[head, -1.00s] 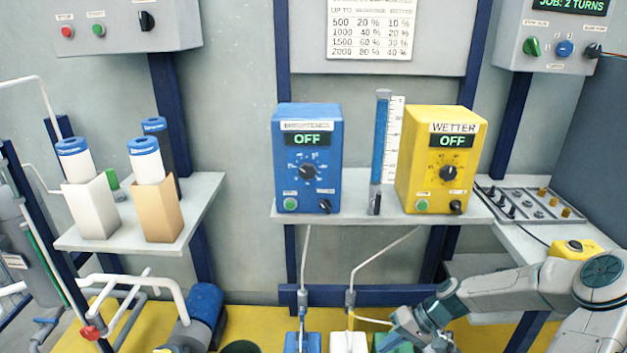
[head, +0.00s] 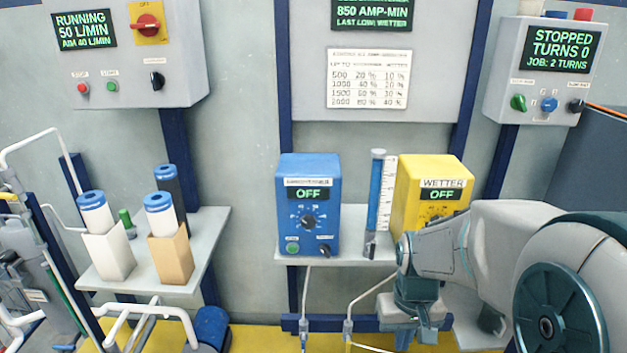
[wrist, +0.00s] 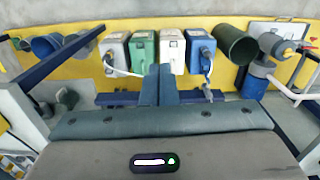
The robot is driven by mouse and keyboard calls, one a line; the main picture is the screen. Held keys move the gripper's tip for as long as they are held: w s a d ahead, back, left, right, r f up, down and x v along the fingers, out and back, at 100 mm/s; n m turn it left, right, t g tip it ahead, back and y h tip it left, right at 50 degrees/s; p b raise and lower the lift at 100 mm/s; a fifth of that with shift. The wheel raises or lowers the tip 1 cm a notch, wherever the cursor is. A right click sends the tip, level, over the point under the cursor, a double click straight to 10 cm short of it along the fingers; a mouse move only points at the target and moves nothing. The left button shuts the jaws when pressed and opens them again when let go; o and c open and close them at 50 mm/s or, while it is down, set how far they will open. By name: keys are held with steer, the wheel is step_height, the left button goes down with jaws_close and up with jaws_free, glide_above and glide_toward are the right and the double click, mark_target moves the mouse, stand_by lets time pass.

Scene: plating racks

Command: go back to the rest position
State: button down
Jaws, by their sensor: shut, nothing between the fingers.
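My arm reaches in from the right in the head view, in front of the right end of the shelf and partly covering the yellow WETTER box (head: 432,183). In the wrist view my gripper (wrist: 158,72) is shut, its two fingers together with nothing between them. Its fingers point toward the white, green and blue containers on the yellow floor, clear of them as far as I can tell. In the head view the fingertips are not clearly seen.
The blue box (head: 308,215) reads OFF, as does WETTER. A blue-filled tube (head: 376,200) stands between them. Filter cartridges stand on the left shelf (head: 213,240). The right panel (head: 547,70) reads STOPPED, TURNS 0. A dark green bin (wrist: 236,44) is beside the containers.

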steer(key=s+a+r+t+p, duration=0.1)
steer(key=s+r+p, duration=0.1)
steer(key=r, duration=0.5)
steer(key=s+r+t+p, duration=0.2)
steer(key=s+r+p, duration=0.1)
steer(key=s+r, duration=0.2)
steer(key=shift+s+a+r+m+p, duration=0.3)
steer(key=shift+a+r+p, duration=0.1)
steer(key=shift+r, duration=0.5)
